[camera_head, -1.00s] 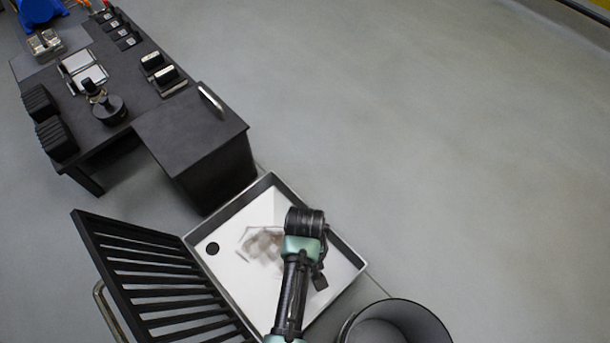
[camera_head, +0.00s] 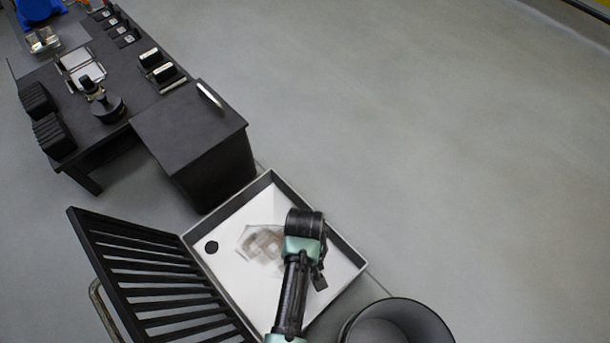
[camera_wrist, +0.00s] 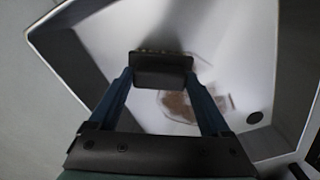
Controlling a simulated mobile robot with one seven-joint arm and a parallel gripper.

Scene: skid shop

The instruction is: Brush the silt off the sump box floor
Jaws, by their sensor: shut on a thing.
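The sump box (camera_head: 228,264) is a shallow box with a white floor and grey rim; it also shows in the wrist view (camera_wrist: 232,45). A thin, blotchy brown patch of silt (camera_head: 262,243) lies mid-floor, partly hidden by my arm; it is also in the wrist view (camera_wrist: 180,106). My gripper (camera_wrist: 160,78) is over the box, shut on a dark block-shaped brush (camera_wrist: 163,67). In the head view my arm hides most of the gripper. I cannot tell whether the brush touches the floor.
A round dark hole (camera_head: 211,247) is in the box floor at left. A black slatted grate (camera_head: 150,282) leans open along the left side. A dark round bin (camera_head: 398,322) stands at lower right. A black bench (camera_head: 105,75) and cabinet (camera_head: 190,135) are behind. Floor at right is clear.

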